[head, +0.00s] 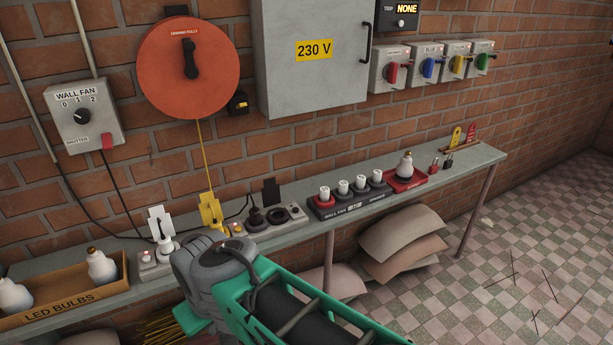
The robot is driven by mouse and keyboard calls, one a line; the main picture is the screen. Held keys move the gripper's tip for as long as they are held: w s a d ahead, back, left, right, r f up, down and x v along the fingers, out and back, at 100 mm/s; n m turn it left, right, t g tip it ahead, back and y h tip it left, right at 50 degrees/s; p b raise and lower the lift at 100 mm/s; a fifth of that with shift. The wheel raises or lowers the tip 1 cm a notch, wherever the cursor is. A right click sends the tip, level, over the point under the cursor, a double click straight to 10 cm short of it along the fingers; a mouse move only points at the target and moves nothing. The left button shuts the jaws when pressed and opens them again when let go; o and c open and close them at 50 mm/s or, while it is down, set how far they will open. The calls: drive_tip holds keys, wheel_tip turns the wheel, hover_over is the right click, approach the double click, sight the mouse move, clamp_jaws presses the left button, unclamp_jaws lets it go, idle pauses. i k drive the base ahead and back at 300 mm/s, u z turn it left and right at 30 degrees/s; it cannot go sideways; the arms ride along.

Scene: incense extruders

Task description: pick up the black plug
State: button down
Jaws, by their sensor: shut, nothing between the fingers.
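A black plug (257,217) sits on the grey socket strip (296,213) on the narrow wall shelf, left of a dark round socket (278,215). A thin black cord runs by its left side. A black upright plate (271,192) stands just behind. My arm crosses the lower middle of the head view, in front of the shelf and below the plug. Its grey joint is close to the strip in the picture, and the gap in depth cannot be told. The fingers of my gripper do not show; they are out of sight or hidden by the arm.
A white plug (166,245) and a yellow socket piece (211,213) stand left of the black plug. A bulb box (70,303) is at far left. A holder with several white cylinders (350,199) stands right. Sacks (400,240) lie under the shelf; right floor is mostly open.

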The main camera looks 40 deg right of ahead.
sight(255, 220)
drive_tip(key=z, duration=1.05)
